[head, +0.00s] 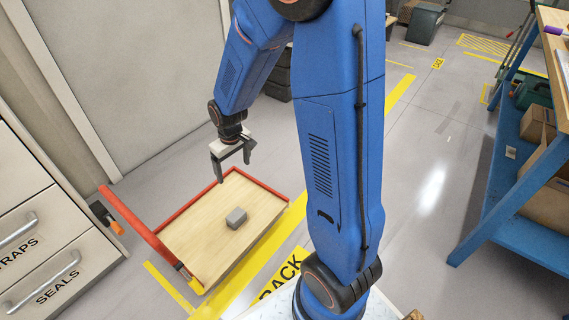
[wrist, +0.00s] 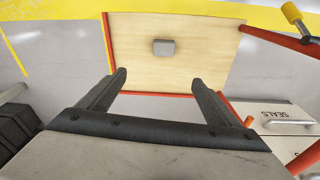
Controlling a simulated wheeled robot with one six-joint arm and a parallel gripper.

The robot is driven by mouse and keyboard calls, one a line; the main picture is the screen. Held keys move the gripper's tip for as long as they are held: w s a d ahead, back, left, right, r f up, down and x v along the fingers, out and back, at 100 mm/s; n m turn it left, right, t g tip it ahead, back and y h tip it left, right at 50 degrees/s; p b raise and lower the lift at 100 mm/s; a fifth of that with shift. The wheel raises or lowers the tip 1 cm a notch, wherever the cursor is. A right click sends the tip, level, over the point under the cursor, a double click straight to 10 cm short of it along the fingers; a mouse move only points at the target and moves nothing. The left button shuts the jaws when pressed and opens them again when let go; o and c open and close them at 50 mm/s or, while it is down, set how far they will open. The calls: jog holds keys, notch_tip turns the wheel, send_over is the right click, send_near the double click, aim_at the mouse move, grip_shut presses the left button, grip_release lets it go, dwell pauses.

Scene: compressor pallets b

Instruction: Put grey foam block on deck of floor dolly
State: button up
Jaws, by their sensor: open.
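The grey foam block (head: 236,218) lies on the pale wooden deck of the floor dolly (head: 190,240), right of the deck's middle in the head view. The dolly has a red rim and a red handle bar at its left. In the wrist view the block (wrist: 164,47) rests on the deck (wrist: 200,70), with bare wood all around it. My gripper (head: 232,164) is open and empty, above and beyond the dolly's far edge, apart from the block. Its two fingers (wrist: 160,80) show spread in the wrist view.
A drawer cabinet (head: 40,230) stands at the left, close to the dolly's handle. A blue workbench (head: 500,180) with boxes is at the right. Yellow floor tape (head: 255,255) runs beside the dolly. Dark stacked crates (head: 277,77) stand behind my arm. The floor between is mostly clear.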

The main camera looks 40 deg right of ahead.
jog(key=s+d+r+m+t, duration=0.1)
jog(key=s+d+r+t, duration=0.1)
jog(key=s+r, duration=1.2)
jog(key=s+r+m+t, duration=0.1)
jog(key=s+r, duration=0.7)
jog(key=s, duration=0.5)
jog(key=shift+d, duration=0.3)
jog(key=shift+s, duration=0.1)
